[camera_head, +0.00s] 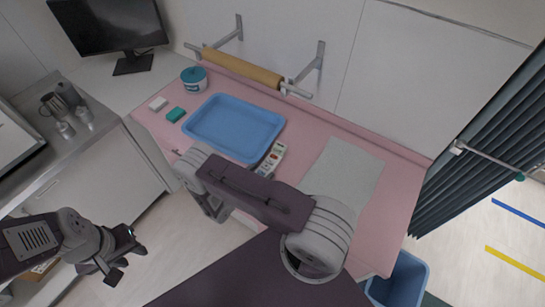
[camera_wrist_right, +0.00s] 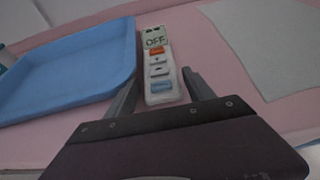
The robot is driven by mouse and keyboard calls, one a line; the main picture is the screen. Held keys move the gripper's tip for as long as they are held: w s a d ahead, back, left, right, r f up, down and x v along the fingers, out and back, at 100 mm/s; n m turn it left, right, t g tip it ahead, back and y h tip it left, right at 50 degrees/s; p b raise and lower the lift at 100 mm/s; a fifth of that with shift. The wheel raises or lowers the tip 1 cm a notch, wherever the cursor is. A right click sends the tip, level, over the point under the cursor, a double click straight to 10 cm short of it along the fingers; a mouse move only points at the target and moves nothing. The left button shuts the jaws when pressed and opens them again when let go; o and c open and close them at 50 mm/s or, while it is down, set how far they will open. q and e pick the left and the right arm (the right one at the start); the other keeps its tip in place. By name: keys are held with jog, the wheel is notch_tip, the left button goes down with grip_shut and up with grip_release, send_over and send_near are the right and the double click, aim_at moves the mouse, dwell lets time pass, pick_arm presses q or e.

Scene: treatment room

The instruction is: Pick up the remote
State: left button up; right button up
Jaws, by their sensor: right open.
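The remote (camera_head: 272,157) is white and lies on the pink table, just right of the blue tray. In the right wrist view the remote (camera_wrist_right: 159,80) shows an "OFF" display, a red button, grey buttons and a blue button. My right gripper (camera_wrist_right: 160,76) is open, with one finger on each side of the remote's near part and gaps beside it; whether the fingers reach down around it is unclear. My left gripper (camera_head: 125,262) is open and empty, low at the left, away from the remote.
The blue tray (camera_head: 202,143) sits close to the remote's left side. A pale cloth (camera_head: 345,172) lies to the right. A teal-lidded tub (camera_head: 194,80), a teal block (camera_head: 176,114) and a white block (camera_head: 158,104) stand farther left. A blue bin (camera_head: 398,285) is below the table's right end.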

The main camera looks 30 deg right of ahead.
jog(key=shift+w+d+f, duration=0.2)
jog(key=shift+d+f, duration=0.1)
jog(key=shift+d, duration=0.2)
jog(key=shift+r, duration=0.1)
jog(key=c, duration=1.3)
jog(key=shift+a+r, duration=0.1)
jog(key=shift+a, duration=0.05)
